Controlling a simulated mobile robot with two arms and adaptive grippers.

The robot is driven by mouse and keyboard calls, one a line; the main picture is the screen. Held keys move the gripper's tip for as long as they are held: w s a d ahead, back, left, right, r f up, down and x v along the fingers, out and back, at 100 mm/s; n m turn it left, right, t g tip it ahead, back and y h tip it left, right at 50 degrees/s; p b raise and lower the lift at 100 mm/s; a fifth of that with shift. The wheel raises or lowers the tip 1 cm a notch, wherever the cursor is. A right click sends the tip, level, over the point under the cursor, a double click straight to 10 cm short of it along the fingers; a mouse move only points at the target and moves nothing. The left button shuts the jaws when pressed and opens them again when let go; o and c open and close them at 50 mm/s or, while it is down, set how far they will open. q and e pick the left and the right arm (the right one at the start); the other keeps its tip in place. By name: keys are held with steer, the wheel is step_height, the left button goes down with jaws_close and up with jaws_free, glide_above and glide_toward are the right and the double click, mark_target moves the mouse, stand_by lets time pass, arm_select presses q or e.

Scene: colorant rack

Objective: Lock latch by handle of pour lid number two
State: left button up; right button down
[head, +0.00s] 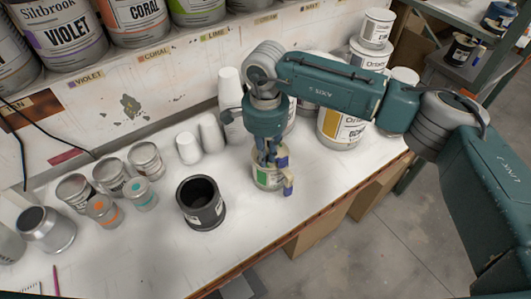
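A small white can with a green label (266,180) stands upright on the white bench near its front edge. Yellow and blue parts (288,186) show at its right side and top, perhaps the pour lid's handle and latch. No lid number is readable. My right gripper (270,158) points down from above onto the can's top. Its fingers are at the lid parts and cover much of them. I cannot tell whether they touch or grip anything. My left gripper is not in view.
A black open cup (201,203) stands left of the can. White bottles (210,132) and a yellow-labelled can (341,128) stand behind. Several small metal tins (146,160) are at left. The bench edge drops to the floor at right. The bench front is clear.

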steer(key=shift+f+m+b, duration=0.1)
steer(key=shift+m+b, duration=0.4)
steer(key=shift+b, duration=0.45)
steer(key=m+b, duration=0.4)
steer(key=b, duration=0.2)
steer(key=m+b, duration=0.5)
steer(key=b, duration=0.1)
steer(key=shift+a+f, duration=0.1)
steer(key=shift+a, duration=0.1)
steer(key=m+b, duration=0.2)
steer(key=m, duration=0.1)
steer(key=shift+b, duration=0.35)
steer(key=shift+r+m+b, duration=0.2)
steer(key=shift+m+b, duration=0.65)
steer(key=shift+m, duration=0.75)
steer(key=shift+a, duration=0.1)
steer(key=c, duration=1.7)
jaws_free()
steer(key=shift+c, duration=0.2)
steer(key=shift+r, duration=0.1)
